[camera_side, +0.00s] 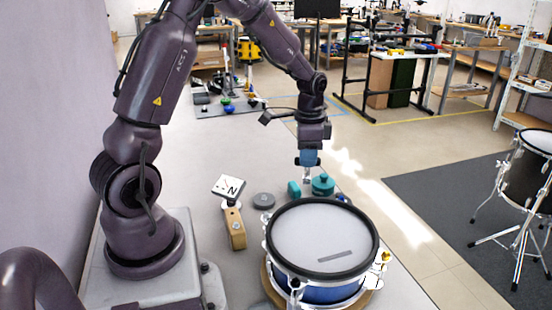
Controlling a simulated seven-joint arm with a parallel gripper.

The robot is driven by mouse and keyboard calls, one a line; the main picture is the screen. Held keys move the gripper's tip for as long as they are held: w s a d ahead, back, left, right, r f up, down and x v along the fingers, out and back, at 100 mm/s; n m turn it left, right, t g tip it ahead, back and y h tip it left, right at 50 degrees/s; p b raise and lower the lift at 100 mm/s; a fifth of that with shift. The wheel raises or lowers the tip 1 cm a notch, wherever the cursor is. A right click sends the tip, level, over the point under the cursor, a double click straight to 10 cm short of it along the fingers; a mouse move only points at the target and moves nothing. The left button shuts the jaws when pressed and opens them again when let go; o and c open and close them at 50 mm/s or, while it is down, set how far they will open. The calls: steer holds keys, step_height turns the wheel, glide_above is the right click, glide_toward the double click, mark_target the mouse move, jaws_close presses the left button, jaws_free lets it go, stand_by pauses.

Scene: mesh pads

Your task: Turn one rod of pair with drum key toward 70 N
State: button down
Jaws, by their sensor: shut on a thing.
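A blue drum (318,285) with a black-rimmed, pale mesh head stands at the front of the work surface. Silver rods and lugs line its side, but they are too small here to tell pairs apart. A short grey bar (337,256) lies on the head. My gripper (307,174) points down beyond the drum's far rim, apart from it. It is shut on a small silvery piece that looks like the drum key (307,181); its shape is hard to make out. A white dial (229,187) marked N stands left of the drum; its reading is unclear.
A wooden block (235,229) stands left of the drum. A grey disc (263,200), a teal block (294,188) and a teal knobbed pot (323,184) sit behind it. A small yellow item (385,256) is at the drum's right side. Another drum (535,170) stands far right.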

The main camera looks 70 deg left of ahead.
steer(key=d+r+m, duration=0.3)
steer(key=d, duration=0.6)
step_height(320, 180, up, 3)
steer(key=m, duration=0.7)
glide_above(296, 279)
steer(key=shift+f, duration=0.1)
steer(key=shift+f, duration=0.1)
steer(key=shift+f, duration=3.3)
